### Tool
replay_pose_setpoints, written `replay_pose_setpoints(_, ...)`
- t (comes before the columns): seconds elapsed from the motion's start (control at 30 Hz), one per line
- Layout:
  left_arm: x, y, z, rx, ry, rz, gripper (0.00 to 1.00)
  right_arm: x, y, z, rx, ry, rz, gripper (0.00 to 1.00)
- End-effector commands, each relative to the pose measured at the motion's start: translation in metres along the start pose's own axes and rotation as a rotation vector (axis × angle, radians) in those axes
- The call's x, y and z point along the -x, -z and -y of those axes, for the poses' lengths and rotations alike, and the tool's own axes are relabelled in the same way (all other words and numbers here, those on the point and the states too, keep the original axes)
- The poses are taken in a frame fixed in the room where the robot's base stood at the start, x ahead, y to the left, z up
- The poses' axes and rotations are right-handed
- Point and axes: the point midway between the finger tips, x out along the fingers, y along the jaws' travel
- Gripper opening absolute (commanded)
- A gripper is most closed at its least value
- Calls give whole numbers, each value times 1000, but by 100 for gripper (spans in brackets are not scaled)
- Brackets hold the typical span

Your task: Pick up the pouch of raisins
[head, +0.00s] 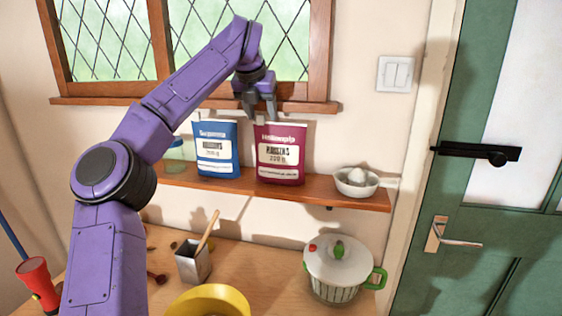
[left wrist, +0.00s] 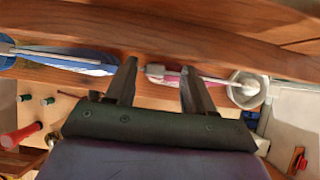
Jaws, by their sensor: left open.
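A maroon pouch (head: 281,165) with a pale label that seems to read raisins, 200 g, stands upright on the wooden wall shelf. My left gripper (head: 261,112) is open just above its top edge, toward its left side. In the left wrist view, the pouch's thin pink and white top edge (left wrist: 165,76) shows between the tips of my left gripper (left wrist: 158,76); I cannot tell whether they touch it. A blue pouch (head: 215,172) stands left of it, its label unclear; it also shows in the left wrist view (left wrist: 62,62). My right gripper is out of view.
The shelf (head: 322,195) also holds a glass jar (head: 175,155) at left and a white juicer (head: 356,180) at right. The window sill (head: 317,106) runs close above the pouches. Below are a lidded pot (head: 339,262), yellow bowl (head: 207,299) and utensil holder (head: 193,262).

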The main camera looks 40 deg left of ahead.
Motion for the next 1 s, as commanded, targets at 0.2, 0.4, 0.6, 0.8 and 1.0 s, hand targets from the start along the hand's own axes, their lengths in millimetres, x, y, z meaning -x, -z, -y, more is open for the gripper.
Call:
replay_pose_setpoints(0.2, -6, 1, -2, 3, -1, -1, 53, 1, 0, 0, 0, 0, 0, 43)
replay_pose_setpoints(0.4, -6, 1, -2, 3, 0, 1, 8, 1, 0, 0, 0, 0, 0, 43)
replay_pose_setpoints(0.6, -6, 1, -2, 3, -1, 0, 0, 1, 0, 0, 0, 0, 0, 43)
replay_pose_setpoints(0.8, -5, 1, -2, 3, 0, 0, 0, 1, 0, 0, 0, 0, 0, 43)
replay_pose_setpoints(1.0, 7, -8, -2, 4, -2, 2, 0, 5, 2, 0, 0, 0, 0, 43)
